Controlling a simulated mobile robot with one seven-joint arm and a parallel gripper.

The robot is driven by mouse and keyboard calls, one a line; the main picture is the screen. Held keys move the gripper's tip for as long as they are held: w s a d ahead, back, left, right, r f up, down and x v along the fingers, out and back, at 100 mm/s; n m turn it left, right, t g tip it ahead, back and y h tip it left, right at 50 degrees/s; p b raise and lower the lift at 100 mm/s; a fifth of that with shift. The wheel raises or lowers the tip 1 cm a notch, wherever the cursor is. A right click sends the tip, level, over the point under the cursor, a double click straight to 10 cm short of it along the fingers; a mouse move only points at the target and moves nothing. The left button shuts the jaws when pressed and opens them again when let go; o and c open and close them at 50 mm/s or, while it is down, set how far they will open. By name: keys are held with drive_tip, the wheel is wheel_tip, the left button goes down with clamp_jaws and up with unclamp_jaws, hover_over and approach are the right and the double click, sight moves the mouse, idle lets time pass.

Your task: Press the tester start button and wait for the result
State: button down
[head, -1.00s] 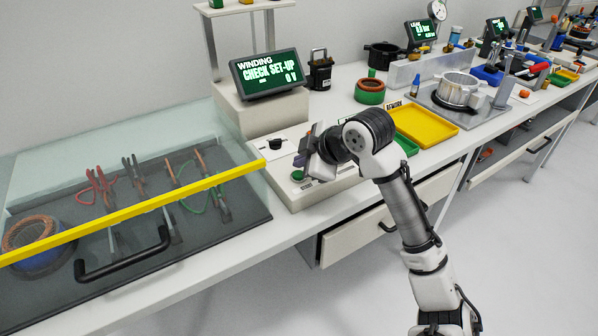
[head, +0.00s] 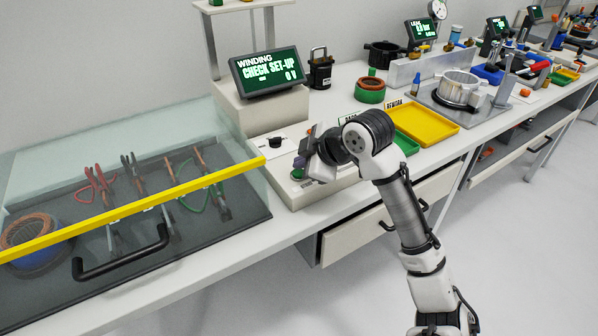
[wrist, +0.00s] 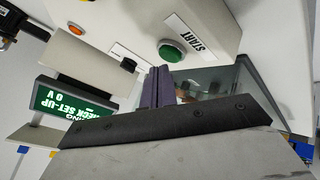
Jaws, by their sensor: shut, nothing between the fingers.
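The winding tester (head: 262,115) stands on the bench, and its screen (head: 265,73) reads "WINDING CHECK SET-UP 0 V". The green start button (wrist: 171,52) sits on the tester's front panel beside a "START" label (wrist: 189,33) in the wrist view. It also shows in the head view (head: 297,174), partly beside my gripper (head: 302,160). In the wrist view my gripper (wrist: 158,70) has its purple-grey fingers together and empty, their tips just beside the button. I cannot tell whether they touch it. The tester's clear cover with a yellow edge (head: 150,208) is down over a wound stator (head: 32,240) and test clips.
A black knob (head: 274,143) is on the panel behind my gripper. A yellow tray (head: 425,125) and a green tray (head: 405,143) lie to the right. A partly open drawer (head: 350,238) juts out below the bench. The floor in front is clear.

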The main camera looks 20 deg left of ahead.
drive_tip(key=shift+f+b, duration=0.35)
drive_tip(key=shift+f, duration=0.15)
idle(0.8)
drive_tip(key=shift+r+p, duration=0.75)
drive_tip(key=shift+r, duration=0.2)
wheel_tip(320, 180, up, 6)
drive_tip(key=p, duration=0.4)
drive_tip(key=shift+p, duration=0.35)
